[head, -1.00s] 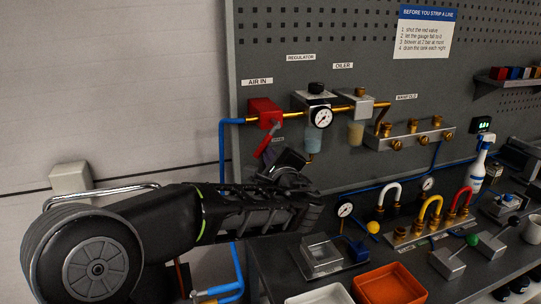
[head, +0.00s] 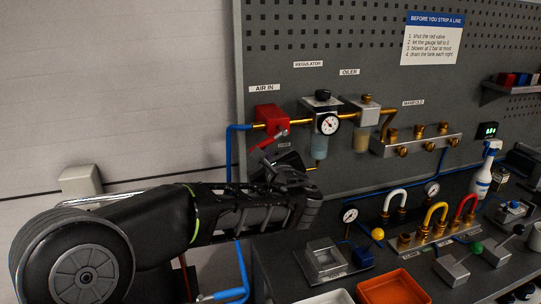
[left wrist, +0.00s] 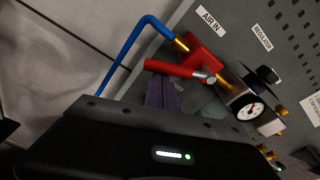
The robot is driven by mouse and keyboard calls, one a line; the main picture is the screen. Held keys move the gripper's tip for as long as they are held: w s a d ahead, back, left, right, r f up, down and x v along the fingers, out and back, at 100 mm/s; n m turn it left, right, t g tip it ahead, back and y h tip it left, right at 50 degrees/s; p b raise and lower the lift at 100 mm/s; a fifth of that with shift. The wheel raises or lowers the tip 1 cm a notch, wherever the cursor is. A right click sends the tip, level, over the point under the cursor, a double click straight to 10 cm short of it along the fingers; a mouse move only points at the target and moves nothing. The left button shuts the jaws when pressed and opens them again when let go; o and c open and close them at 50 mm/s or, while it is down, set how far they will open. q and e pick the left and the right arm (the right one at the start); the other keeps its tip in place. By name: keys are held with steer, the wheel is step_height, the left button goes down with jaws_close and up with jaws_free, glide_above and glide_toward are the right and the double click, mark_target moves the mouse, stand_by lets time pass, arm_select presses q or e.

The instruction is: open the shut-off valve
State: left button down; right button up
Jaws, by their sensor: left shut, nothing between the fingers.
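The shut-off valve is a red block (head: 268,116) under the AIR IN label on the panel. Its red lever (head: 270,140) slants down-left from the pivot, at an angle to the pipe line. In the left wrist view the red lever (left wrist: 172,68) lies across the front of the valve body (left wrist: 203,54). My left gripper (head: 290,160) is shut and empty, just below the lever. Its dark fingers (left wrist: 160,92) show right under the lever in the wrist view; whether they touch it I cannot tell. My right gripper is out of view.
The regulator with a gauge (head: 327,123) and the oiler (head: 363,118) sit right of the valve. A blue hose (head: 229,155) runs down left of it.

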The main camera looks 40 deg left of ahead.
arm_select(q)
steer(key=shift+s+a+r+m+g, duration=0.2)
steer(key=shift+s+r+m, duration=0.1)
steer(key=shift+r+m, duration=0.3)
steer(key=shift+s+a+r+m+g, duration=0.1)
steer(key=shift+s+a+r+m, duration=0.2)
steer(key=shift+r, duration=0.55)
step_height(320, 180, down, 5)
steer(key=b, duration=0.5)
steer(key=v, duration=0.9)
steer(key=shift+d+r+b, duration=0.3)
steer(key=shift+r, duration=0.15)
steer(key=shift+f, duration=0.1)
